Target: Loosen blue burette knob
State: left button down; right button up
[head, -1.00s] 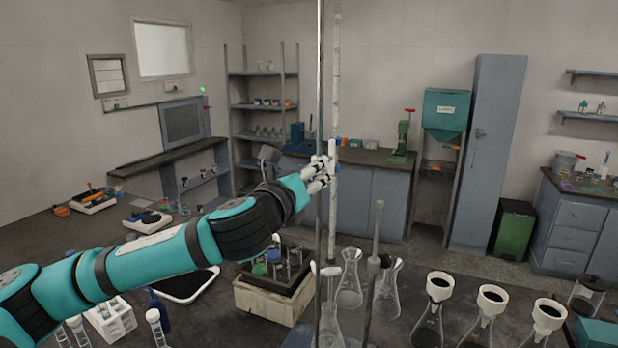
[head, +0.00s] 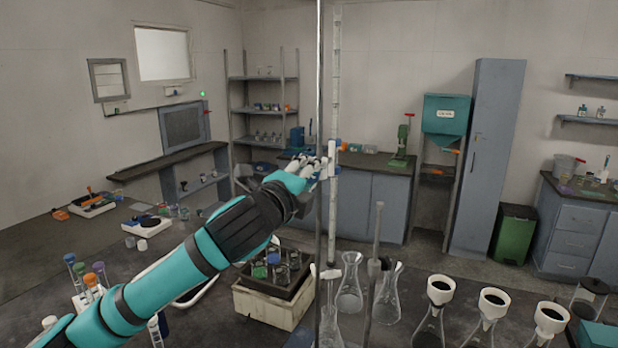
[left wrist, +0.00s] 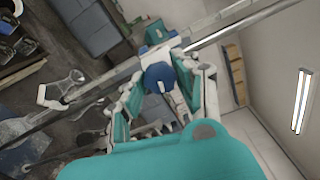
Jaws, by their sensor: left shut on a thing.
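The burette (head: 336,95) is a tall, thin graduated tube standing upright beside a metal stand rod (head: 319,110). A white holder joins the two near the middle of the head view. In the left wrist view the round blue knob (left wrist: 160,77) sits between the fingers of my left gripper (left wrist: 165,88). The gripper is shut on it. In the head view my left gripper (head: 314,168) reaches the rod from the left and its fingers hide most of the knob. My right gripper is in neither view.
Glass flasks (head: 349,290) stand at the rod's base, with several funnel-topped flasks (head: 439,290) to the right. A pale wooden box (head: 268,310) is below my left arm. Capped test tubes (head: 90,281) stand at the lower left. The air right of the burette is clear.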

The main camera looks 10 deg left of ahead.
pick_arm(q)
jog(key=shift+n, duration=1.1)
jog(key=c, duration=0.9)
grip_release()
jog(key=s, duration=0.4)
jog(key=s+a, duration=0.1)
jog(key=s, duration=0.2)
jog(key=s+a, duration=0.1)
jog(key=s, duration=0.3)
jog(key=shift+s+a, duration=0.15)
jog(key=shift+s, duration=0.2)
jog(key=shift+f, duration=0.1)
